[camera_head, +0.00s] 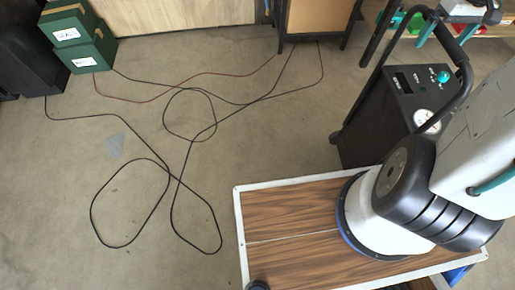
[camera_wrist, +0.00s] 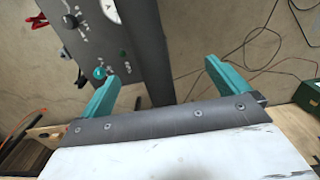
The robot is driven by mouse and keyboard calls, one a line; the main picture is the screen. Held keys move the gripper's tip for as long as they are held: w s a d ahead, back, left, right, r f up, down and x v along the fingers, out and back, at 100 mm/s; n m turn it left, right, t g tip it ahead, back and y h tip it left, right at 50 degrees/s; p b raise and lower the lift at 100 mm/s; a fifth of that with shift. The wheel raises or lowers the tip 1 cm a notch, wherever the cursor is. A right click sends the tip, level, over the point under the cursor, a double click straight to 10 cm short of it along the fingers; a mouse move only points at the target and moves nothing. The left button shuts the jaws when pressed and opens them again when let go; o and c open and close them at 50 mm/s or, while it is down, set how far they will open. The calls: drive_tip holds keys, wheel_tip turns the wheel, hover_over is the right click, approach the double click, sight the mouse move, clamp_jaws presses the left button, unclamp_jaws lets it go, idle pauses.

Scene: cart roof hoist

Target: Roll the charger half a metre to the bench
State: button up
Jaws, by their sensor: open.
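The charger is a dark upright unit (camera_head: 398,112) at the right of the head view, with a sloped control panel, a round white gauge, a teal knob and a black tubular handle (camera_head: 464,78). Its panel also fills the upper left of the wrist view (camera_wrist: 85,40), tilted. My gripper (camera_head: 445,36) is at the top right of the head view, beside the upper handle. In the wrist view its teal fingers (camera_wrist: 162,70) are wide apart, with part of the charger showing between and beyond them. I cannot tell whether a finger touches it. I cannot tell which thing is the bench.
Black cable (camera_head: 170,178) lies in loops across the floor, with a red cable (camera_head: 150,100) farther back. Green boxes (camera_head: 85,50) stand at the back left beside a black object (camera_head: 25,60). A dark-framed stand (camera_head: 318,17) is at the back. Open floor lies left of the charger.

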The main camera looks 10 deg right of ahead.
idle(0.3)
drive_tip(key=shift+r, duration=4.5)
drive_tip(key=shift+s+a+f+m, duration=0.1)
drive_tip(key=shift+s+m, duration=0.05)
drive_tip(key=shift+m, duration=0.25)
drive_tip(key=s+a+r, duration=0.1)
drive_tip(key=s+a, duration=0.5)
drive_tip(key=a, duration=0.3)
drive_tip(key=s+a+r+t, duration=0.1)
drive_tip(key=s+a, duration=0.4)
drive_tip(key=a, duration=0.4)
drive_tip(key=s+a+r+n, duration=0.1)
drive_tip(key=s+a+r, duration=0.1)
drive_tip(key=s+a, duration=0.4)
drive_tip(key=a, duration=0.2)
drive_tip(key=shift+s+a, duration=0.3)
drive_tip(key=shift+a, duration=0.1)
